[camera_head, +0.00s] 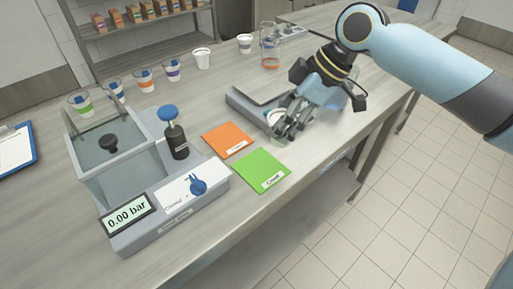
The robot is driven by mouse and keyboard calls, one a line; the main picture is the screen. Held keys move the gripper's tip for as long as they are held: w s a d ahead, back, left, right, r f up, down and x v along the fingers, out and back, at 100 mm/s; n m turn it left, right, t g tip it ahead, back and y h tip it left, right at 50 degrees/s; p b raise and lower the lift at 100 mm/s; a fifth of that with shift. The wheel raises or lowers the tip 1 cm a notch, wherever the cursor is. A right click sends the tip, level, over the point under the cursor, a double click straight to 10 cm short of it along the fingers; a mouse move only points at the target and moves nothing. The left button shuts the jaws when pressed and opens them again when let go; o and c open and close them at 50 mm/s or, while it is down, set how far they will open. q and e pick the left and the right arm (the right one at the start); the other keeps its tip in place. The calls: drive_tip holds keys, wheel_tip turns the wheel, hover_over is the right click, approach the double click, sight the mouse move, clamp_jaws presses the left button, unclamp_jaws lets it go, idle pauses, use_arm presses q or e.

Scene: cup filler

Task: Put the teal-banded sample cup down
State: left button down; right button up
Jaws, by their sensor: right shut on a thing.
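My right gripper (287,130) is shut on a white cup (275,114), at the front edge of a low grey device. Only part of the cup's rim and wall shows; the fingers hide the rest, so I cannot make out its band colour. I cannot tell whether the cup touches the surface below it. An orange mat (228,138) and a green mat (261,171) lie flat on the bench to the left of the gripper, both labelled and with nothing on them. My left gripper is not in view.
A clear chamber (90,165) with a 0.00 bar display (129,214) stands at front left, beside a blue-topped black bottle (176,141). Several banded cups (145,80) stand in a row behind. A glass beaker (268,45) stands at the back. The bench's right edge is near.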

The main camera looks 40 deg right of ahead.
drive_tip(key=x, duration=0.4)
drive_tip(key=a+x, duration=0.1)
drive_tip(key=x, duration=0.3)
drive_tip(key=shift+s+a+r+p, duration=0.15)
drive_tip(key=shift+s+r+p, duration=0.05)
drive_tip(key=shift+r+p, duration=0.1)
drive_tip(key=shift+f, duration=0.4)
drive_tip(key=shift+f, duration=0.1)
drive_tip(key=o, duration=1.4)
